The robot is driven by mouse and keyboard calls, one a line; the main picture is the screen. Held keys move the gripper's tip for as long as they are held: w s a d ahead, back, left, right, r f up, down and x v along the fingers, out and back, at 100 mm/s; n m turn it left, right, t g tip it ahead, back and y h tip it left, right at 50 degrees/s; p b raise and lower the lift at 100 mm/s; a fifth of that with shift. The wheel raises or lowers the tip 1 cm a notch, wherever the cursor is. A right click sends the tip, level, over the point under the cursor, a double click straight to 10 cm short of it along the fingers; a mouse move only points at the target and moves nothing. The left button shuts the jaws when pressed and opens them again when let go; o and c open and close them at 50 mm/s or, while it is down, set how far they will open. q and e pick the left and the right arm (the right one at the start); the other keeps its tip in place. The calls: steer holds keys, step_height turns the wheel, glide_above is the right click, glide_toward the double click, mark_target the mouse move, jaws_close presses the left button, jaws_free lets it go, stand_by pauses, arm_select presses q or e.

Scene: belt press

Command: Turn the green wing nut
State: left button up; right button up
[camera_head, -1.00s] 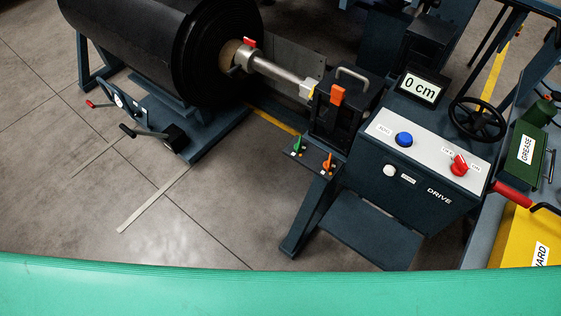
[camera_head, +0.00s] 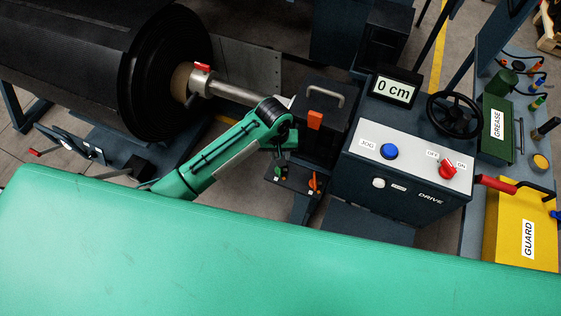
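The green wing nut (camera_head: 278,171) sits on a small dark bracket below the black press block, left of an orange wing nut (camera_head: 315,184). It is small, partly covered and hard to make out. My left arm comes in from the left, and its wrist end is just above the green nut. My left gripper's fingers cannot be made out under the wrist, so neither their opening nor any contact with the nut shows. My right gripper is not in view.
A drive box (camera_head: 405,175) with a blue button and red switch stands right of the bracket. A large black roll (camera_head: 130,70) with a shaft is at the upper left. A broad green surface (camera_head: 250,265) fills the foreground and hides part of my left arm.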

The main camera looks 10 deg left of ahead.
arm_select(q)
steer(key=shift+n+y, duration=0.3)
steer(key=shift+y, duration=0.1)
steer(key=f, duration=0.3)
steer(key=w+f+p, duration=0.1)
steer(key=f, duration=0.2)
steer(key=f+p, duration=0.1)
steer(key=f, duration=0.2)
steer(key=shift+w+a+f, duration=0.2)
steer(key=shift+f, duration=0.1)
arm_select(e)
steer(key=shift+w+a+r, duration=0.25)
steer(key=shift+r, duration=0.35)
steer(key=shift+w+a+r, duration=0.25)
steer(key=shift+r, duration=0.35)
arm_select(q)
jaws_close()
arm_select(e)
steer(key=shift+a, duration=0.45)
